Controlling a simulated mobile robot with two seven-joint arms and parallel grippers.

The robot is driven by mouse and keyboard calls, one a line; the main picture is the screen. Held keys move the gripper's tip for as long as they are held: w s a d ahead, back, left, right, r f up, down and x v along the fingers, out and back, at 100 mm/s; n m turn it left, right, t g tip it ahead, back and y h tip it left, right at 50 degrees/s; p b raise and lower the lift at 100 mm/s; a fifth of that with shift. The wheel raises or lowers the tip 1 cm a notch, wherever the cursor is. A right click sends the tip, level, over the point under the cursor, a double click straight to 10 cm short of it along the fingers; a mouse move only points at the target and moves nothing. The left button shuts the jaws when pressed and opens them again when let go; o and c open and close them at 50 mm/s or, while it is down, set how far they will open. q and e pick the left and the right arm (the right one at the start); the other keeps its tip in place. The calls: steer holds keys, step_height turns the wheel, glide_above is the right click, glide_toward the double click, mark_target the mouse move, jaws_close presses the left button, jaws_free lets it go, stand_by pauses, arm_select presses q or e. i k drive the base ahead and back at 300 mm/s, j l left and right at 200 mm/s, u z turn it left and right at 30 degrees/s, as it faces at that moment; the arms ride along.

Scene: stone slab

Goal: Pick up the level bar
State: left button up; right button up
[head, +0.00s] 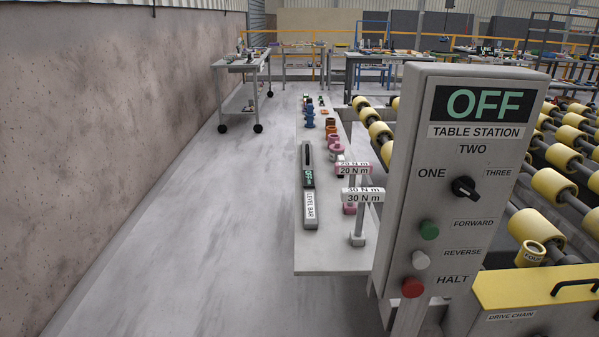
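The level bar (310,224) lies lengthwise on a narrow pale ledge (322,258), near its front left edge. Its near part carries a white label reading "LEVEL BAR". A dark part with a green "OFF" display lies in line just beyond; I cannot tell whether both are one piece. Neither of my grippers is in view, and nothing touches the bar from above.
Right of the bar stand signs reading "20 N m" (354,170) and "30 N m" (363,197) on posts. Several small coloured parts line the ledge farther back. A grey control panel (400,150) reading "OFF" rises close on the right, before yellow rollers. Open floor (200,240) lies left.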

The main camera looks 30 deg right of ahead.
mark_target(311, 220)
steer(key=i, duration=2.25)
steer(key=i+j+z, duration=0.15)
steer(key=i, duration=0.35)
steer(key=i+j+z, duration=0.15)
steer(key=i, duration=0.3)
steer(key=z, duration=1.25)
